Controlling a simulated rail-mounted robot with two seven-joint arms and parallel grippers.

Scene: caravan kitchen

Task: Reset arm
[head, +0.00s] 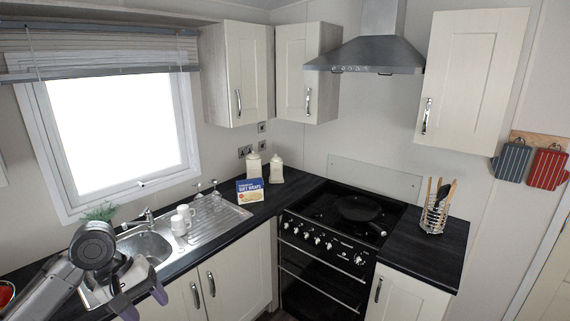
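My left gripper (141,296) is at the lower left, in front of the sink (150,247). Its two dark fingers are spread apart, and I see nothing held between them. Its wrist and arm cover the near left part of the sink and some worktop. My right gripper is not in view.
White mugs (181,220) stand by the drainer (218,215). A blue-and-yellow box (249,191) and two white canisters (276,169) stand in the corner. A pan (358,208) sits on the hob. A utensil holder (433,216) is on the right worktop (410,250).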

